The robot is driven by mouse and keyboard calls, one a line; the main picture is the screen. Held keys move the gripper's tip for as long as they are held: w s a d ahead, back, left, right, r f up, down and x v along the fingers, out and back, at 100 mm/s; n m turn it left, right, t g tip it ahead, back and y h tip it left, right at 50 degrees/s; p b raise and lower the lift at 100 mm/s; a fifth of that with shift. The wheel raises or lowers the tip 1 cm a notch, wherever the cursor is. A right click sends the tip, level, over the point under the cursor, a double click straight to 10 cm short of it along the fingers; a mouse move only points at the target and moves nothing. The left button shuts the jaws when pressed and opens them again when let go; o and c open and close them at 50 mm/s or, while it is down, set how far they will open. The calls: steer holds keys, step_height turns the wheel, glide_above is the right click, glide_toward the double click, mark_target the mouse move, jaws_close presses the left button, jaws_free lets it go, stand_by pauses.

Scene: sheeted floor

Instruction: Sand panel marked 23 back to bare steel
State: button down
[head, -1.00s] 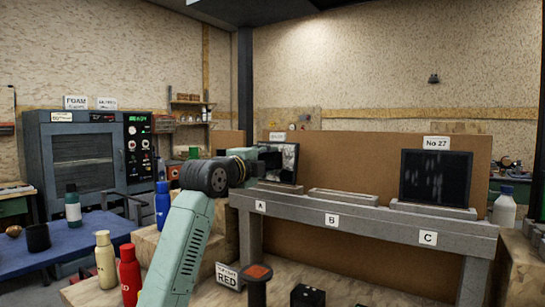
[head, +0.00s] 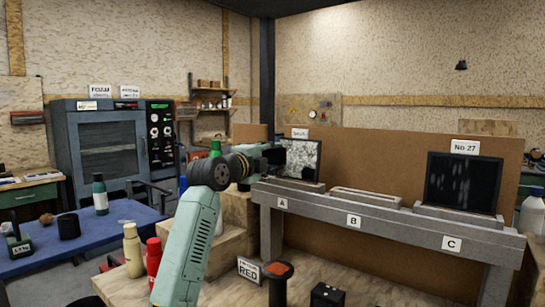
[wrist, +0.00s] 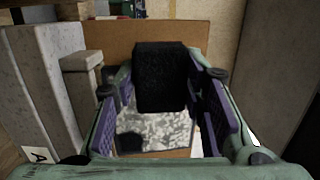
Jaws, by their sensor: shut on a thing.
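My gripper (head: 272,160) is at the left end of the grey rack, by slot A. In the wrist view its purple-padded fingers (wrist: 162,92) are shut on a black sanding block (wrist: 160,75). The panel at A (head: 303,158) stands upright, mostly mottled pale grey with dark specks; it also shows in the wrist view (wrist: 160,128), with a dark patch at its lower left. The card above it (head: 300,133) is too small to read. The block overlaps the panel in the wrist view; I cannot tell if they touch.
A dark panel (head: 463,183) with faint streaks stands at C under a "No 27" card (head: 465,147). Slot B (head: 367,196) is empty.

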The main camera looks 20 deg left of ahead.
steer(key=shift+s+r, duration=0.1)
steer(key=shift+r, duration=0.55)
steer(key=shift+s+d+f+b, duration=0.15)
steer(key=shift+d+b, duration=0.1)
steer(key=shift+d, duration=0.25)
steer(key=shift+s+d+b, duration=0.1)
steer(key=shift+d+b, duration=0.15)
steer(key=shift+d, duration=0.2)
steer(key=shift+s+d+b, duration=0.3)
steer(key=shift+d+b, duration=0.3)
steer(key=shift+d, duration=0.4)
steer(key=shift+s+d+b, duration=0.3)
steer(key=shift+d+b, duration=0.25)
steer(key=shift+d, duration=0.5)
steer(key=shift+s+d+b, duration=0.3)
steer(key=shift+d+b, duration=0.3)
steer(key=shift+d, duration=0.4)
steer(key=shift+s+d+b, duration=0.3)
steer(key=shift+d+b, duration=0.4)
steer(key=shift+d, duration=0.15)
steer(key=shift+s+d+b, duration=0.25)
steer(key=shift+d+b, duration=0.05)
steer(key=shift+d, duration=0.2)
steer(key=shift+s+d+b, duration=0.2)
steer(key=shift+d+b, duration=0.1)
steer(key=shift+d, duration=0.2)
steer(key=b, duration=0.3)
glide_toward(317, 154)
steer(key=shift+w+a, duration=0.35)
steer(key=shift+a, duration=0.1)
